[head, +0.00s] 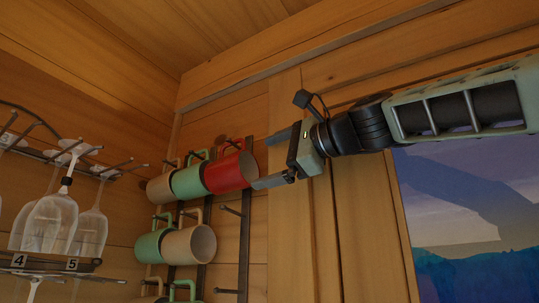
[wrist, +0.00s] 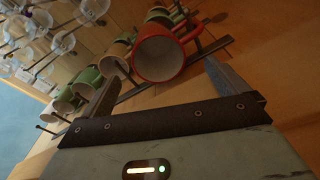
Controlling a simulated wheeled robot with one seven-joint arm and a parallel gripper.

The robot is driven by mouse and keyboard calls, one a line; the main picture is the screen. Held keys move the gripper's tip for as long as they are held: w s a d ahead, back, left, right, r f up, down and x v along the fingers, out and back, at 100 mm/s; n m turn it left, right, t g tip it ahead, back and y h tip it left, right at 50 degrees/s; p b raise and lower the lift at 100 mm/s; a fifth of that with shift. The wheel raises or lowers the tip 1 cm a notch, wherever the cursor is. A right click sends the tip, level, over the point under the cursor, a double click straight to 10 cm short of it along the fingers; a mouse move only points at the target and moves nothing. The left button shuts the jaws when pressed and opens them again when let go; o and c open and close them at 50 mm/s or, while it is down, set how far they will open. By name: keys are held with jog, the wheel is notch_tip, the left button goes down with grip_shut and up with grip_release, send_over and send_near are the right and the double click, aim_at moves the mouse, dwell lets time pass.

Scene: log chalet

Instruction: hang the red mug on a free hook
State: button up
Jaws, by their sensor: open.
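The red mug (head: 228,172) is at the right end of the top row of the wall rack (head: 244,235), its handle up at hook height and its mouth toward my gripper. It seems to hang by its handle. The wrist view shows the red mug (wrist: 160,58) between and beyond my fingers, looking into its pale inside. My gripper (head: 264,161) is open just right of the mug, lower fingertip close to the rim; I cannot tell whether they touch. A bare hook (head: 231,211) shows in the middle row, another bare hook (head: 228,291) below it.
Green mugs (head: 187,181) and tan mugs (head: 190,245) hang on other hooks. Wine glasses (head: 50,222) hang from a metal rack at left. A blue picture (head: 465,220) is on the wall below my arm. Space right of the mug rack is plain wood wall.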

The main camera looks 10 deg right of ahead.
jog(key=shift+w+a+p, duration=0.3)
jog(key=shift+w+a, duration=0.1)
jog(key=shift+a, duration=0.1)
jog(key=shift+p+x, duration=0.5)
jog(key=shift+x, duration=0.6)
jog(key=shift+a, duration=0.1)
